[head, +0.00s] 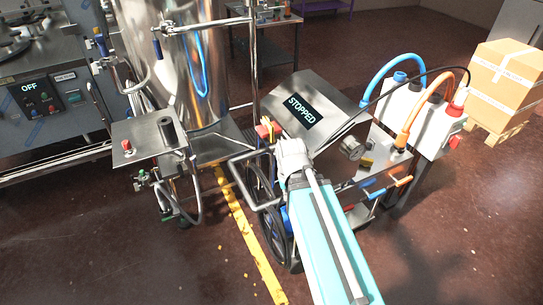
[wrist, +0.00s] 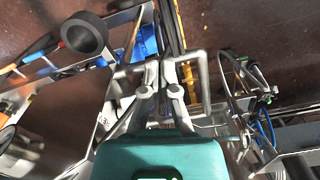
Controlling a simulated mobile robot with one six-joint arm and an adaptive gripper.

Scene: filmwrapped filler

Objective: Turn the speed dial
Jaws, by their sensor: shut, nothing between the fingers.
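A round dark knob (head: 352,148) with a grey face, which looks like the speed dial, is on the steel machine with the display. It seems to be the dark round knob (wrist: 85,34) at upper left in the wrist view. My gripper (wrist: 164,66) is shut and empty. In the head view my gripper (head: 284,142) is left of the knob, in front of the display housing, apart from the knob. The tilted display (head: 301,110) reads STOPPED. Any markings on the knob are too small to read.
A bent metal handle (head: 245,175) is close to my gripper, left of it. A red and yellow part (head: 267,131) is just beyond it. Blue and orange hoses (head: 424,100) arch on the right. A steel tank (head: 200,75) stands at the left. A box (head: 503,75) sits far right.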

